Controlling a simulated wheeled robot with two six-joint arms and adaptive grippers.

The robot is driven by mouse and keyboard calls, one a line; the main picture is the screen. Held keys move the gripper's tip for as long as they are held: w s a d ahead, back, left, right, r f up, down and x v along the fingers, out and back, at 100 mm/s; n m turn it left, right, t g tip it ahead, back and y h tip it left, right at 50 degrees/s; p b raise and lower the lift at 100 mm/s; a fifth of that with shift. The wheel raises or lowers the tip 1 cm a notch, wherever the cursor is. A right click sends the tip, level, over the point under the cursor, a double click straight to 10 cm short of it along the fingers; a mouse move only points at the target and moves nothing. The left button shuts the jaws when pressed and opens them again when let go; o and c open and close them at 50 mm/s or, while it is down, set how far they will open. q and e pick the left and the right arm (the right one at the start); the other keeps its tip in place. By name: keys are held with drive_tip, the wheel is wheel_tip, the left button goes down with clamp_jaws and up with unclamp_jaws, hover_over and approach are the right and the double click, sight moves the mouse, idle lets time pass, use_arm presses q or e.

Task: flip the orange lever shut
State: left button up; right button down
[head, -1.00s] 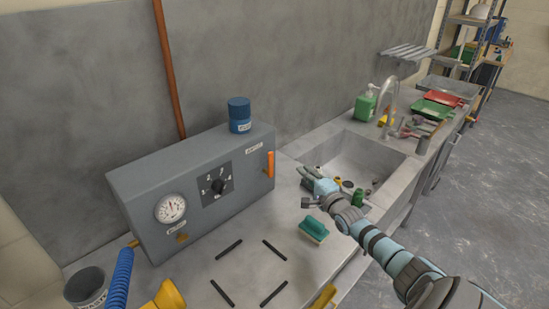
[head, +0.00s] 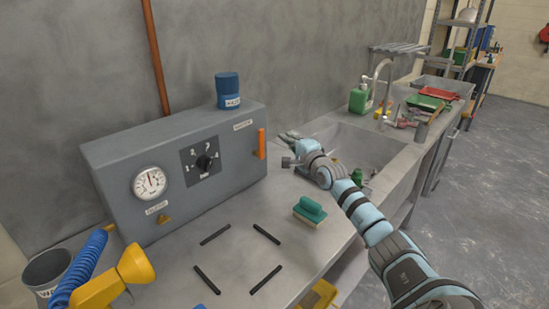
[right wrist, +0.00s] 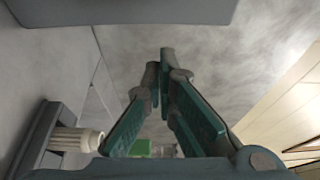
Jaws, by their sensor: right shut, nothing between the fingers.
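The orange lever (head: 262,144) stands upright at the right end of the grey control box (head: 112,172), near its front corner. My right gripper (head: 284,136) is just to the right of the lever, at about the same height in the picture, with a small gap visible between them. The right wrist view shows its green fingers (right wrist: 164,68) closed together at the tips with nothing between them. I cannot make out the lever in that view. My left gripper is not in view.
The box also carries a gauge (head: 149,183), a black knob (head: 204,163) and a blue cup (head: 228,90) on top. The sink (head: 372,150) is behind my right arm. A yellow funnel-like thing (head: 118,280) is front left.

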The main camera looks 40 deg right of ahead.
use_arm(q)
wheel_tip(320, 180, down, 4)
drive_tip(key=b, duration=0.3)
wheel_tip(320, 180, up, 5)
drive_tip(key=p, duration=0.5)
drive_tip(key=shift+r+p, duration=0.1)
drive_tip(key=shift+p, duration=0.25)
use_arm(e)
drive_tip(key=w+a, duration=0.2)
drive_tip(key=a, duration=0.1)
drive_tip(key=shift+w+a, duration=0.2)
drive_tip(key=shift+w, duration=0.1)
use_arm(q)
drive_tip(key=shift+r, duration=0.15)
use_arm(e)
drive_tip(key=shift+a+r+n, duration=0.1)
drive_tip(key=shift+n, duration=0.2)
